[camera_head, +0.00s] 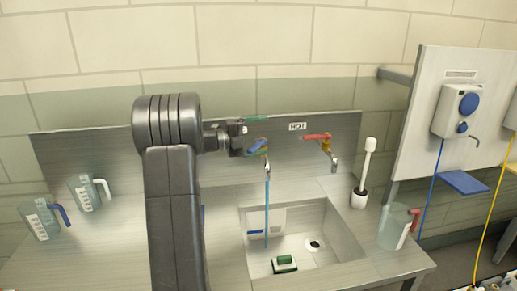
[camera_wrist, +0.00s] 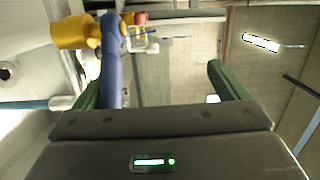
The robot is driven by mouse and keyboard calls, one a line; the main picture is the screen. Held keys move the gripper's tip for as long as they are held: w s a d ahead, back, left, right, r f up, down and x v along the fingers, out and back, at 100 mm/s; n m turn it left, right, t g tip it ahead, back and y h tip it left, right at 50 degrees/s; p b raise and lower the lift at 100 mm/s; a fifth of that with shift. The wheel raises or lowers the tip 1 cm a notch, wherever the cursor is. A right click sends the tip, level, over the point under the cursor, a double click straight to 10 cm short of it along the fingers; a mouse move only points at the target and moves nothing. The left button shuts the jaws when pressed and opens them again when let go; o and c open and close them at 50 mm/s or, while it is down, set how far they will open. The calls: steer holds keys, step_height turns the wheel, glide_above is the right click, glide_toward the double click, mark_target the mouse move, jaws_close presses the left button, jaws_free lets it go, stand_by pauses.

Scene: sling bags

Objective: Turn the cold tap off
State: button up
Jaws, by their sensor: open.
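The cold tap has a blue lever (camera_head: 258,145) and sits on the back panel of the sink. A thin blue stream of water (camera_head: 266,205) runs from its spout into the basin. My gripper (camera_head: 257,135) is at this tap, its green fingers open around the lever. In the wrist view the blue lever (camera_wrist: 111,65) lies between the fingers of my gripper (camera_wrist: 155,76), close to the left finger. I cannot tell whether they touch. The brass tap body (camera_wrist: 78,33) shows beyond the left finger. My wrist hides part of the cold tap's surroundings in the head view.
The hot tap with a red lever (camera_head: 316,137) is just right, under a HOT label (camera_head: 298,126). The steel basin (camera_head: 335,245) holds a green-topped brush or sponge (camera_head: 284,263). A white brush in its holder (camera_head: 359,197) and jugs (camera_head: 396,229) stand on the counter.

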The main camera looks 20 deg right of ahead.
steer(key=shift+o, duration=0.8)
steer(key=r, duration=0.4)
steer(key=w+r, duration=0.1)
steer(key=r, duration=0.1)
steer(key=shift+d, duration=0.25)
glide_above(259, 144)
steer(key=shift+n, duration=0.3)
steer(key=f, duration=0.4)
steer(key=shift+s+a+f, duration=0.15)
steer(key=shift+s+a, duration=0.15)
steer(key=shift+s, duration=0.05)
steer(key=shift+a+f, duration=0.1)
steer(key=shift+a, duration=0.15)
steer(key=shift+w+a, duration=0.25)
steer(key=shift+a, duration=1.8)
steer(key=shift+w+a, duration=0.2)
steer(key=shift+a, duration=1.8)
steer(key=shift+s+a, duration=0.25)
steer(key=shift+a, duration=0.75)
steer(key=c, duration=1)
steer(key=shift+w+a+f, duration=0.1)
steer(key=shift+w+a, duration=0.1)
steer(key=shift+a, duration=0.75)
steer(key=shift+w+a+f, duration=0.1)
steer(key=shift+w+a, duration=0.05)
steer(key=shift+a, duration=0.75)
steer(key=shift+w+a, duration=0.2)
steer(key=shift+a, duration=0.75)
